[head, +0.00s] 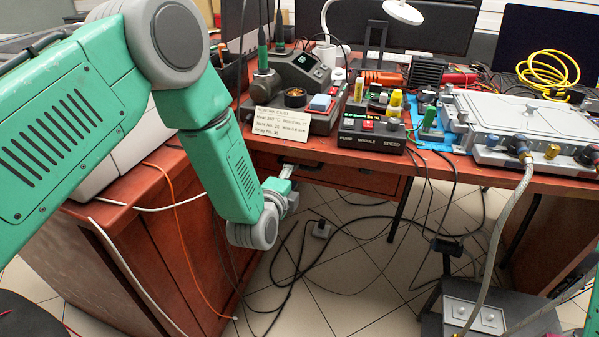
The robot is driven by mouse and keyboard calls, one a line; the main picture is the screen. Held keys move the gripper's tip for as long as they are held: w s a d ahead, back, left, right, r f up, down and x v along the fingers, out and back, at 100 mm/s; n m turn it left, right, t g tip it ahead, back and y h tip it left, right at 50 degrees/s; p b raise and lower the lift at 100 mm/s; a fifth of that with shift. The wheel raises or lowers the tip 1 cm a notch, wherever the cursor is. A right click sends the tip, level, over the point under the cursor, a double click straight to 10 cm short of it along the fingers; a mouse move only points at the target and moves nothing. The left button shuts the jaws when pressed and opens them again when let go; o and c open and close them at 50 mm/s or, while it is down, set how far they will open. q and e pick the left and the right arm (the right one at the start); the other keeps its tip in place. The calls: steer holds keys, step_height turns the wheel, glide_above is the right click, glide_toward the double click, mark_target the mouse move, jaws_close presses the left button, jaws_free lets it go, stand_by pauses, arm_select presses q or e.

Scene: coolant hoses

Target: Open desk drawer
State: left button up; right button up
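The desk drawer (355,178) is a reddish-brown wooden front under the desk top, in the middle of the head view. It looks closed, or nearly so; its left part is partly hidden by my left arm. My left gripper (287,173) reaches in from the left, low in front of the desk. Its small pale fingertips are at the left part of the drawer front, near a dark handle area. I cannot tell whether they touch or grip the handle, or how far apart the fingers are. I do not make out my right gripper.
The desk top holds a soldering station (300,68), a work card (283,123), a pump module (372,130) and a grey coolant plate (520,115) with hoses. A wooden cabinet (150,245) stands at left. Black cables (300,255) cross the tiled floor below the drawer.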

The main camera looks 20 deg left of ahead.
arm_select(q)
steer(key=w, duration=0.2)
steer(key=w+f+b, duration=0.1)
steer(key=w, duration=0.2)
steer(key=shift+w+a+f, duration=0.1)
steer(key=shift+a+f, duration=0.05)
steer(key=shift+a, duration=0.05)
steer(key=shift+w+a+b, duration=0.25)
steer(key=shift+w+b, duration=0.1)
steer(key=shift+d, duration=0.4)
steer(key=shift+c, duration=0.8)
jaws_close()
